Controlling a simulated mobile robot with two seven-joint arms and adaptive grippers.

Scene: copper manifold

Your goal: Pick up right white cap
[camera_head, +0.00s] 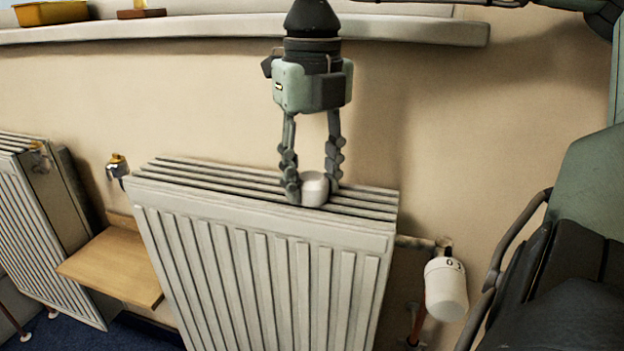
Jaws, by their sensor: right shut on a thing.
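A small white cap (315,189) is at the top of the white radiator (262,280), toward the right part of its top grille. My right gripper (312,190) points down from above, with its two fingers on either side of the cap, and is shut on it. Whether the cap still touches the radiator top or is held just above it, I cannot tell. My left gripper is not in view.
A white thermostat knob (446,290) sits at the radiator's right end. A wooden shelf (113,266) and a brass valve (117,165) are at its left, with another radiator (35,230) further left. A windowsill (200,30) runs along the wall behind.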

